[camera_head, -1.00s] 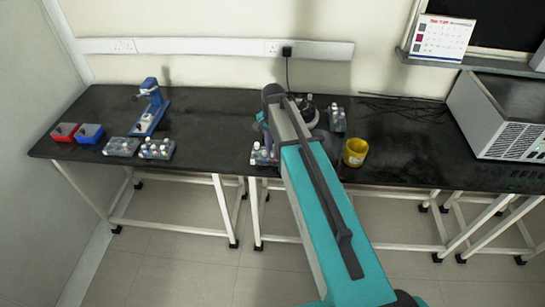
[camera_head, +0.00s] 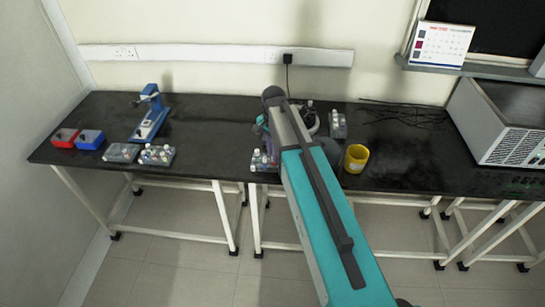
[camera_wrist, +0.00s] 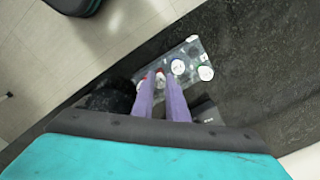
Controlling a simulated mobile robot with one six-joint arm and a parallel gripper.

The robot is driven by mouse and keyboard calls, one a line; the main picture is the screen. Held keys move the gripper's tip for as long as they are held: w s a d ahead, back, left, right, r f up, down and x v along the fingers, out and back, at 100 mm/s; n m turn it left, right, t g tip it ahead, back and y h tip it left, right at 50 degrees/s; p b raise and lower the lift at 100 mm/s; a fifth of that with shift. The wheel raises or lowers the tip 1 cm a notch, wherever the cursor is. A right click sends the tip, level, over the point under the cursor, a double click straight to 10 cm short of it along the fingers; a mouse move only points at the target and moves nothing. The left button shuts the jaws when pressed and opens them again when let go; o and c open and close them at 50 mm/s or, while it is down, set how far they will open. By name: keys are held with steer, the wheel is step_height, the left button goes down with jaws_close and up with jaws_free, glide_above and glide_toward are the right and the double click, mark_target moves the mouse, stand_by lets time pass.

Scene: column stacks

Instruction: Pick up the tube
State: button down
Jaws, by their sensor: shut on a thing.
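In the wrist view the two purple fingers of my gripper (camera_wrist: 161,77) reach down to a clear rack (camera_wrist: 192,49) of capped tubes. They are closed on a tube (camera_wrist: 160,74), of which only a small red and pale part shows between the tips. Whether it is still seated in the rack I cannot tell. White-capped tubes (camera_wrist: 178,67) stand right beside the right finger. In the head view the same rack (camera_head: 258,162) seems to sit at the table's front edge, partly behind my arm.
Two more tube racks (camera_head: 121,153) (camera_head: 157,155) stand on the left of the black table (camera_head: 210,125), near red and blue boxes. Another rack (camera_head: 338,124) stands behind my arm. A yellow container (camera_head: 356,158) is close on its right. A large grey machine (camera_head: 500,120) is at far right.

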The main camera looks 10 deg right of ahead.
step_height(320, 180, up, 2)
steer(key=shift+b, duration=0.45)
steer(key=s+d+r+b, duration=0.1)
steer(key=s+d+b, duration=0.1)
steer(key=s, duration=0.5)
steer(key=s+d+b, duration=0.1)
steer(key=s+b, duration=0.3)
steer(key=s, duration=0.4)
steer(key=shift+s+d+r, duration=0.3)
steer(key=shift+d+r, duration=0.05)
steer(key=shift+d, duration=0.05)
steer(key=w+a+r+n, duration=0.2)
steer(key=w+a+n, duration=0.2)
steer(key=w+n, duration=0.7)
steer(key=n, duration=0.6)
steer(key=shift+n, duration=0.3)
